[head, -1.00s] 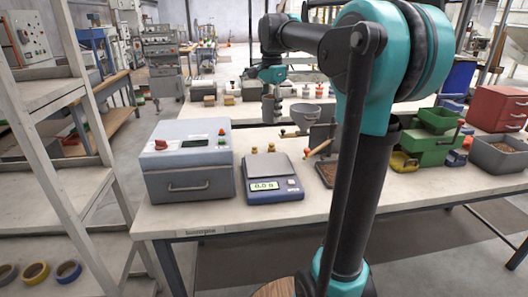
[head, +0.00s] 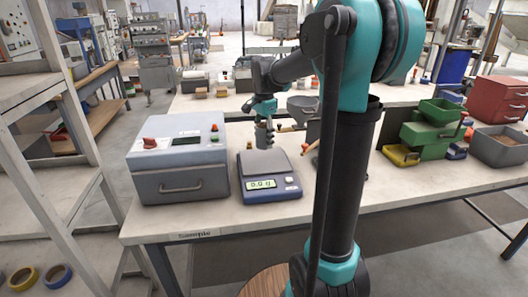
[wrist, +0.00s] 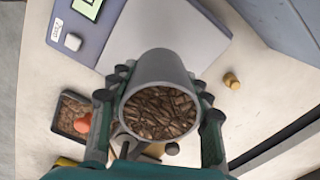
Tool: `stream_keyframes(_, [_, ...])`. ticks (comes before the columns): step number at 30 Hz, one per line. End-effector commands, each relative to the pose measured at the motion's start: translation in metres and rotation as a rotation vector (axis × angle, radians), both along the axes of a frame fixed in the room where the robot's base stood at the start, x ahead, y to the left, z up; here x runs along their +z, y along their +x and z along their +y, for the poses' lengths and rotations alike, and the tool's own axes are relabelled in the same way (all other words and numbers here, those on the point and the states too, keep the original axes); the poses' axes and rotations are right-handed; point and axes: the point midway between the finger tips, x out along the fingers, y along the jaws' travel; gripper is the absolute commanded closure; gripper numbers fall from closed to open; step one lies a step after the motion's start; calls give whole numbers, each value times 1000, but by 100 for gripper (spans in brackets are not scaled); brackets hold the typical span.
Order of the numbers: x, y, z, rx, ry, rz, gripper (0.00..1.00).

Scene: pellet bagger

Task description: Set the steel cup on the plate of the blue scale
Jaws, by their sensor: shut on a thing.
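The blue scale (head: 269,185) stands on the near table, its display reading about zero. Its grey plate (head: 266,162) is bare; the plate also shows in the wrist view (wrist: 190,33). My gripper (head: 264,120) is shut on the steel cup (head: 262,138), with a finger on each side of it. In the wrist view the cup (wrist: 152,66) is filled with brown pellets and overlaps the near edge of the plate in the picture. In the head view the cup is upright at the far edge of the plate. The gap under the cup cannot be judged.
A grey box with a red button (head: 178,165) stands close left of the scale. A small brass piece (wrist: 232,81) and a pellet tray (wrist: 72,118) are near the cup. Green bins (head: 432,130) stand to the right. The table's front strip is clear.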

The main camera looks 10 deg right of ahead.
Motion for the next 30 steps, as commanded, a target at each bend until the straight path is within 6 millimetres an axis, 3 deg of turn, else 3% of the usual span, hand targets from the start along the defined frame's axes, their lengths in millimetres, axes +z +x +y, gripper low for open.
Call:
stream_keyframes(15, [-54,0,0,0,0,0,87])
stream_keyframes(27, [-58,0,0,0,0,0,87])
stream_keyframes(28, [-58,0,0,0,0,0,48])
stream_keyframes(30, [-58,0,0,0,0,0,39])
